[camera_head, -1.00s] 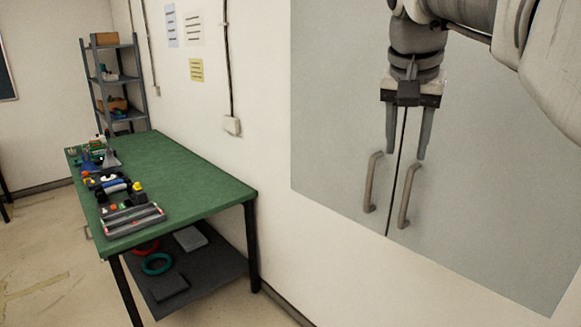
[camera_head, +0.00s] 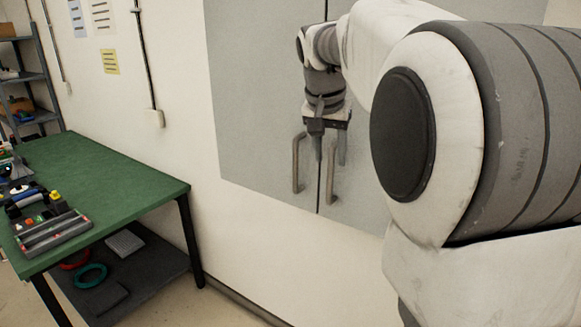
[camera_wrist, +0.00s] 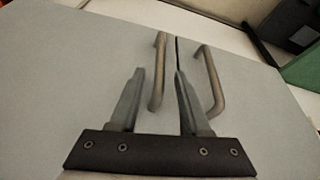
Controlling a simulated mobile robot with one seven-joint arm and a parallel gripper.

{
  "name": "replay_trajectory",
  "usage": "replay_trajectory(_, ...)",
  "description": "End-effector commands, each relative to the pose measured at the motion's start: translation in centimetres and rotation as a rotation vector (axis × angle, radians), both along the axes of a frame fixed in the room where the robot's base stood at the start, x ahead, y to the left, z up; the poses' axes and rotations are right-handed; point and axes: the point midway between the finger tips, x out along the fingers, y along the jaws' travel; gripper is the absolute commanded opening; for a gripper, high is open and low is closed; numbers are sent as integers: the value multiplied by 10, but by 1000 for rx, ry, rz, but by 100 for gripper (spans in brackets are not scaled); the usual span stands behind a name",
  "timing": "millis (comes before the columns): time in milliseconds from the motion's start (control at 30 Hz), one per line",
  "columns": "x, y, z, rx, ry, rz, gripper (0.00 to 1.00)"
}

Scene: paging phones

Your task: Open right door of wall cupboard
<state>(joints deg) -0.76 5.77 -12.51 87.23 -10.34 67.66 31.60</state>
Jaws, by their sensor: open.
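The grey wall cupboard has a left door (camera_head: 258,100) and a right door (camera_head: 362,205), both looking shut with a dark seam between them. The right door's bar handle (camera_head: 332,185) is just right of the seam; the left door's handle (camera_head: 297,165) is left of it. My gripper (camera_head: 330,160) is open and empty, above and in front of the right handle. In the wrist view, the bench side is at the right, so the right handle (camera_wrist: 158,72) appears between my fingertips (camera_wrist: 160,73), and the left handle (camera_wrist: 212,82) lies outside them. Contact cannot be told.
A green-topped bench (camera_head: 110,185) with parts and trays stands left of the cupboard, with a lower shelf (camera_head: 125,270). A shelf rack (camera_head: 30,80) is at the far left. My arm hides much of the right door.

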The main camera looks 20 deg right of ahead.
Motion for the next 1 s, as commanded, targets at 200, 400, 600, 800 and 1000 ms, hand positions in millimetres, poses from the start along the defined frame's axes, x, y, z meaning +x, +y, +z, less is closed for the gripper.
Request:
replay_trajectory(200,9,-8,-31,1,2,-1,47)
replay_trajectory(400,12,-11,-40,0,0,-1,47)
replay_trajectory(600,12,-11,-40,0,0,-1,47)
replay_trajectory(800,12,-11,-40,0,0,0,18)
replay_trajectory(1000,12,-11,-40,0,0,0,0)
